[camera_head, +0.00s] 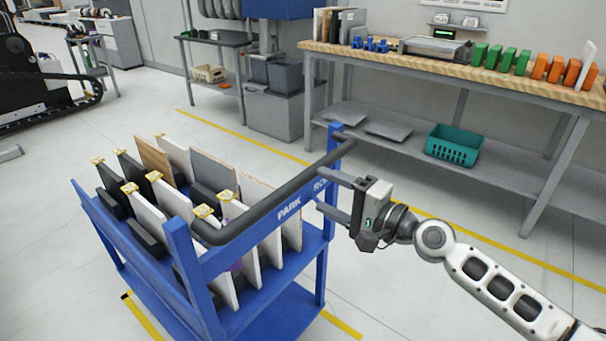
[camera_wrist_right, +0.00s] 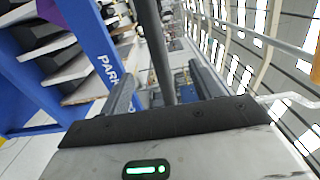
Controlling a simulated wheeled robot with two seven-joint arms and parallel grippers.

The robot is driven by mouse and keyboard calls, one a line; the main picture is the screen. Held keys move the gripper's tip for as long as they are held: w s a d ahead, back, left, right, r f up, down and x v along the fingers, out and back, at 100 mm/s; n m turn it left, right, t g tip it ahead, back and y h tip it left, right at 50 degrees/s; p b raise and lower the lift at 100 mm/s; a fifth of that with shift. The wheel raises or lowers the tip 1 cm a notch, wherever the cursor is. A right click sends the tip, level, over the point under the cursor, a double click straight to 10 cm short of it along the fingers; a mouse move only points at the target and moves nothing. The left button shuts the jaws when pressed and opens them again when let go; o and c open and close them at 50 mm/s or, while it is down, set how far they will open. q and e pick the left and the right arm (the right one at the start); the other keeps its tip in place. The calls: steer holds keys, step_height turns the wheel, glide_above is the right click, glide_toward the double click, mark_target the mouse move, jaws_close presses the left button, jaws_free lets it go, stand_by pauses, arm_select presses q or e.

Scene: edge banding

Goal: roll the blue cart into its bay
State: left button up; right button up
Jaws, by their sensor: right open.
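The blue cart (camera_head: 265,318) stands at the lower left of the head view, loaded with upright white, black, grey and brown panels. Its dark handle bar (camera_head: 275,190) runs along its right end above a blue rail marked "PARK". My right gripper (camera_head: 321,189) is open at the far part of the handle, with its fingers pointing left toward it. In the right wrist view, the bar (camera_wrist_right: 158,50) appears between the two spread fingers (camera_wrist_right: 163,85). I cannot tell whether it lies fully inside the jaws. My left gripper is not in view.
A long yellow floor line (camera_head: 480,248) runs behind the cart, and shorter yellow strips (camera_head: 341,325) lie by its near side. A wooden-topped workbench (camera_head: 400,62) with a teal basket (camera_head: 453,146) below stands at the back right. A tracked machine (camera_head: 40,105) is at far left.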

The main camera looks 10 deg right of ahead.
mark_target(306, 183)
steer(key=x, duration=0.6)
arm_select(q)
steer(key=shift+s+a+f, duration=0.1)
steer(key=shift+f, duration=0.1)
arm_select(e)
steer(key=shift+x, duration=0.75)
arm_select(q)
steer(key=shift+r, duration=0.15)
